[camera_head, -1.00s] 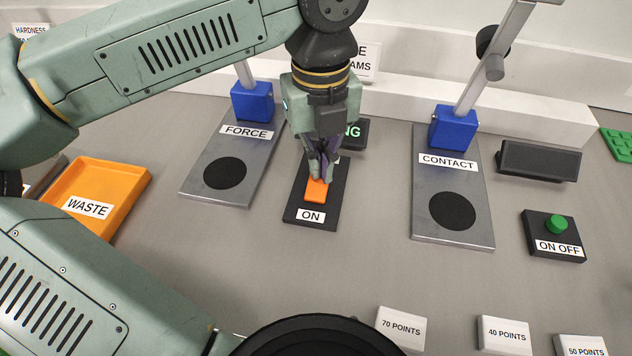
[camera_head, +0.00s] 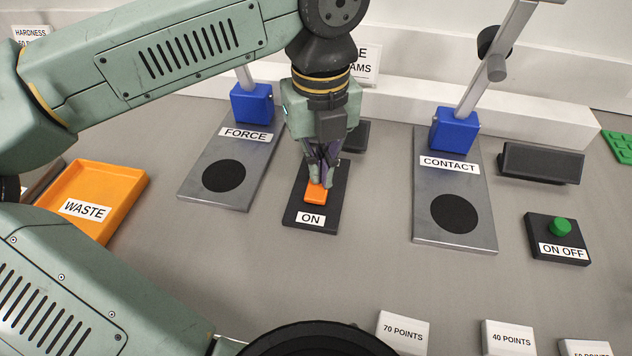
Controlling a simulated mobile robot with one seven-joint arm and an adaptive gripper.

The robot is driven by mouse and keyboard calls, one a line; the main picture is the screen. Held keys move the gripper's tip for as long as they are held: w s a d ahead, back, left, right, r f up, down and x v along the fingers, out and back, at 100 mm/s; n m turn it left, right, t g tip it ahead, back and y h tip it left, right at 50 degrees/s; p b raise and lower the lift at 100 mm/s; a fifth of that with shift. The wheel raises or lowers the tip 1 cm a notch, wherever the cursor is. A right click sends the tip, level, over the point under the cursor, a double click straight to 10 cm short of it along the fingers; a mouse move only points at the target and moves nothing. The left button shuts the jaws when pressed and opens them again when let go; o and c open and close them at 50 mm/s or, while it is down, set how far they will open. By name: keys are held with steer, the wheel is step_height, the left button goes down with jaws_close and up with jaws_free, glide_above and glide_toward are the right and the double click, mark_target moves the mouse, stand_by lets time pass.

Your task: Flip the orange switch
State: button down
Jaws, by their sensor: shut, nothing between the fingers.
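The orange switch (camera_head: 315,196) sits on a dark base plate (camera_head: 328,212) with a white "ON" label at its near end. My gripper (camera_head: 319,182) is shut and empty, pointing down with its fingertips at the far end of the orange switch. The fingertips appear to touch the switch or hover just above it; I cannot tell which. The fingers hide the switch's far end. A dark display (camera_head: 356,136) behind the gripper shows no lit text in its visible part.
The FORCE stand (camera_head: 205,195) is left of the switch and the CONTACT stand (camera_head: 440,232) is right. An orange WASTE tray (camera_head: 129,195) lies far left. An ON OFF box with a green button (camera_head: 561,227) is at right. The grey table in front of the switch is clear.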

steer(key=shift+r+p, duration=1.85)
steer(key=shift+r, duration=1.45)
steer(key=shift+f, duration=0.1)
